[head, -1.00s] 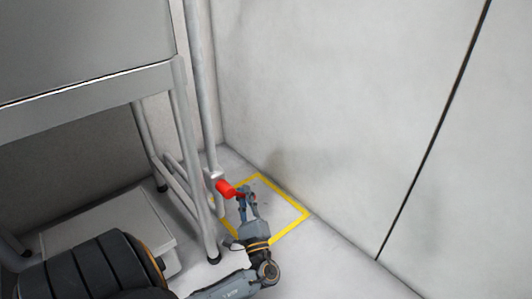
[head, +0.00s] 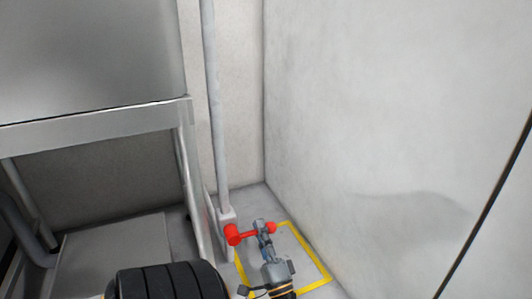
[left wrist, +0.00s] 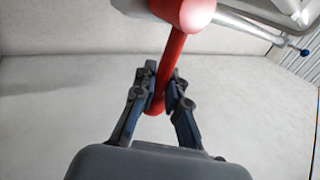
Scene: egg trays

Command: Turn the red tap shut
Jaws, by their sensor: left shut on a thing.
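The red tap (head: 233,234) sits on the lower end of a grey vertical pipe near the corner. Its red lever points to the right and ends in a round knob (head: 271,228). My left gripper (head: 264,228) is shut on the lever near the knob. In the left wrist view the tap body (left wrist: 184,12) is at the top, and the lever runs down between the two fingers of my left gripper (left wrist: 160,92). The knob shows just past the fingertips. My right gripper is not in view.
The grey pipe (head: 214,110) rises beside a metal table (head: 100,124) on the left. A pale wall (head: 370,120) stands close on the right. A yellow outlined square (head: 313,261) marks the floor under the gripper. A flat grey box (head: 110,252) lies under the table.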

